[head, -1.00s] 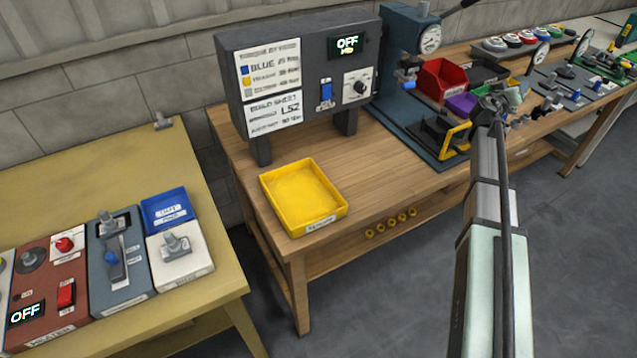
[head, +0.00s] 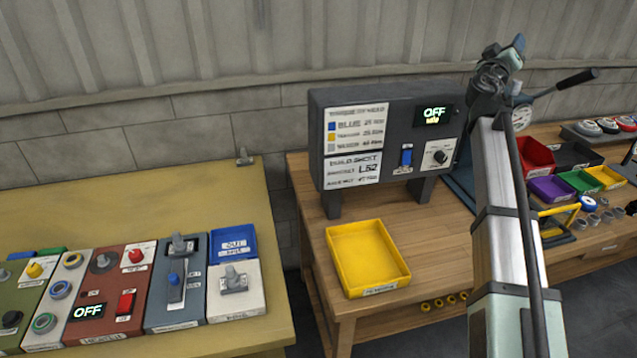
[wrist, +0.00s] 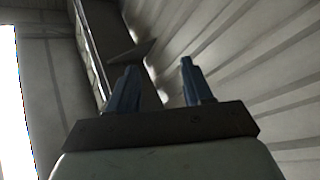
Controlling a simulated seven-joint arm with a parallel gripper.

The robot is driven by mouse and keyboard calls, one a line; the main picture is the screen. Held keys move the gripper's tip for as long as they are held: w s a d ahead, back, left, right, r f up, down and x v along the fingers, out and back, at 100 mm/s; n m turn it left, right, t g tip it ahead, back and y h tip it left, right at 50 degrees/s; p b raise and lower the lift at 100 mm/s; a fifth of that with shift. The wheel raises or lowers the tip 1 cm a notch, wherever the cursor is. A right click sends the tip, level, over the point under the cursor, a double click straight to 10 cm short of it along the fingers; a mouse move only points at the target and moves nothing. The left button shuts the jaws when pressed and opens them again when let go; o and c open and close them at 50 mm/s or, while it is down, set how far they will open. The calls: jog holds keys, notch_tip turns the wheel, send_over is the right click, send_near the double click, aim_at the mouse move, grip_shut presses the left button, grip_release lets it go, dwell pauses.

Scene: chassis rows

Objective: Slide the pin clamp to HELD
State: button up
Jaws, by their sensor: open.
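On the left bench sits a grey-blue box (head: 172,312) with a blue-knobbed slider (head: 174,280) in a slot. Beside it is a white box (head: 250,301) with a grey clamp-like lever (head: 234,280). The small labels are too blurred to read, so I cannot tell for certain which is the pin clamp or its setting. My gripper (head: 503,58) is raised high at the right, in front of the wall and far from both boxes. In the wrist view my gripper (wrist: 156,80) has two blue fingers apart with nothing between them.
A blue tray (head: 252,244) stands behind the white box. A red-brown box (head: 128,261) reading OFF is left of the slider box. A gap separates this bench from the wooden bench (head: 313,245), which carries a yellow tray (head: 400,279) and a dark panel (head: 318,110).

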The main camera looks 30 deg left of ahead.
jog(key=s+a+f+g+y, duration=0.1)
jog(key=s+a+y, duration=0.1)
jog(key=s+a, duration=0.85)
jog(key=s+a+f+g+y, duration=0.1)
jog(key=s+a+y, duration=0.1)
jog(key=s+a, duration=0.9)
jog(key=s+a+g+y, duration=0.1)
jog(key=s+a, duration=0.6)
jog(key=a, duration=0.9)
jog(key=n+g+h, duration=0.3)
jog(key=n+g, duration=0.8)
jog(key=g, duration=0.7)
send_over(172, 276)
notch_tip(172, 276, down, 28)
jog(key=f, duration=0.1)
notch_tip(172, 276, down, 12)
jog(key=shift+f, duration=0.25)
grip_shut()
